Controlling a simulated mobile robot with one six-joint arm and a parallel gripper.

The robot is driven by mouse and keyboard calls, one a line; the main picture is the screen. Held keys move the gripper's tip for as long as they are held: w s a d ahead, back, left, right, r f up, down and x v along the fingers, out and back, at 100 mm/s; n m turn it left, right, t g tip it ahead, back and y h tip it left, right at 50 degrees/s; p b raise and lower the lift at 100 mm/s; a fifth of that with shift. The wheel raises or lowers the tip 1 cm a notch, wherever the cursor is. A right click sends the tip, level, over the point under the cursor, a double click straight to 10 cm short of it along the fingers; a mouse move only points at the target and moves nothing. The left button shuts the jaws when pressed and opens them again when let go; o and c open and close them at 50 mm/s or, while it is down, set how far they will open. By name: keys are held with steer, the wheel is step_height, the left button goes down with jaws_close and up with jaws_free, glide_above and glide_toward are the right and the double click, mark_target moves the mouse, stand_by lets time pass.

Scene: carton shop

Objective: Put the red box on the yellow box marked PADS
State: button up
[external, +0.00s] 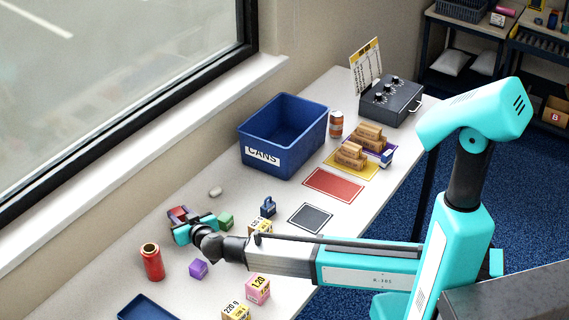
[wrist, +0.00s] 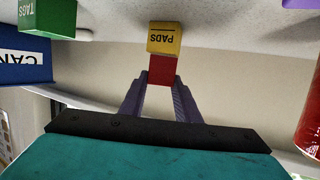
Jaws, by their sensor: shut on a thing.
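The red box (wrist: 163,70) is between the fingertips of my gripper (wrist: 162,82), which is shut on it. In the external view my gripper (external: 179,215) is at the window side of the table, with only a little red showing at its fingers. The yellow box marked PADS (wrist: 164,38) shows upside down in the wrist view, directly against the red box's edge in the picture. I cannot tell whether the two boxes touch. The yellow PADS box is not clearly visible in the external view, where my gripper and wrist cover that area.
A green box (external: 225,222) marked TAGS (wrist: 47,16) is close beside my gripper. The blue CANS bin (external: 262,160) is farther back. Pink and yellow number boxes (external: 257,289) stand nearer the front.

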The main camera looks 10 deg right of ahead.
steer(key=shift+f+b, duration=0.15)
steer(key=shift+b, duration=0.15)
steer(key=o, duration=1.1)
steer(key=shift+r+p, duration=0.2)
steer(key=shift+p, duration=0.1)
steer(key=shift+b+v, duration=1.7)
steer(key=shift+v, duration=4.3)
steer(key=shift+a, duration=0.1)
